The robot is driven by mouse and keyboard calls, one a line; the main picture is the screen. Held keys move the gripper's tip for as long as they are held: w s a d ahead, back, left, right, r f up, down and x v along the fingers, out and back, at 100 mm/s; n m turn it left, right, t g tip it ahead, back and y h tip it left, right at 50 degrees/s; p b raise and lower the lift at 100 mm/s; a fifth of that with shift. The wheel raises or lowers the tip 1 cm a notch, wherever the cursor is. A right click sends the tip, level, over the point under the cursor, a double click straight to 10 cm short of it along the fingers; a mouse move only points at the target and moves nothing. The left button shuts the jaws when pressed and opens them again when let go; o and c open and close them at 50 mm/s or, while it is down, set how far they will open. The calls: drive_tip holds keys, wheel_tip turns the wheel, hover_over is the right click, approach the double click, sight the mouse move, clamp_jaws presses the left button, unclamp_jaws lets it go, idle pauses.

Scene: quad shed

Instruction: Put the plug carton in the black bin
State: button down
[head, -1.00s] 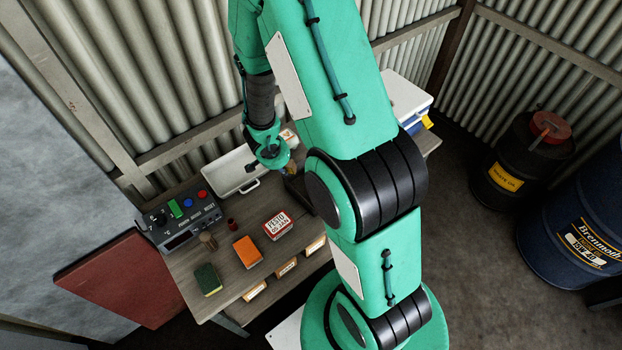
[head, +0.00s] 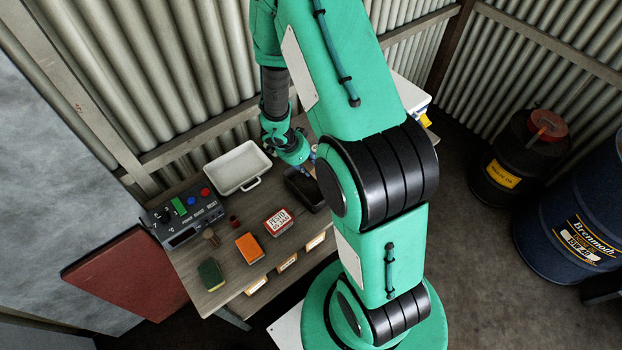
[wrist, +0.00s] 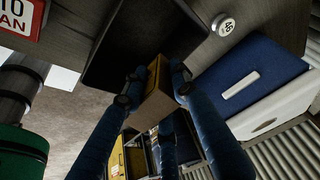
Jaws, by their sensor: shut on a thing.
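My gripper (wrist: 152,85) is shut on the plug carton (wrist: 155,98), a small tan and yellow-brown box, with fingers on both its sides. In the wrist view the carton shows in front of the black bin (wrist: 115,50); its height above the bin is hard to tell. In the head view the black bin (head: 304,196) stands on the workbench, partly hidden by my arm. There my gripper (head: 307,168) is at the bin's back side, and the carton is mostly hidden.
A white tray (head: 238,166) stands left of the bin. A red-and-white tin (head: 278,222), an orange box (head: 249,248), a green-topped sponge (head: 211,274) and a control box (head: 184,217) share the bench (head: 223,295). A blue-and-white cooler (wrist: 250,85) is beside the bin.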

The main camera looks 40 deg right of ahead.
drive_tip(key=shift+f+b, duration=1.1)
drive_tip(key=shift+f, duration=2)
drive_tip(key=shift+f, duration=0.1)
drive_tip(key=shift+f+b, duration=0.65)
drive_tip(key=shift+f, duration=1.15)
drive_tip(key=shift+f, duration=0.1)
drive_tip(key=c, duration=1.4)
unclamp_jaws()
drive_tip(key=shift+o, duration=0.2)
drive_tip(key=shift+a+r, duration=0.15)
drive_tip(key=shift+r, duration=0.4)
drive_tip(key=p+v, duration=0.4)
drive_tip(key=v, duration=0.7)
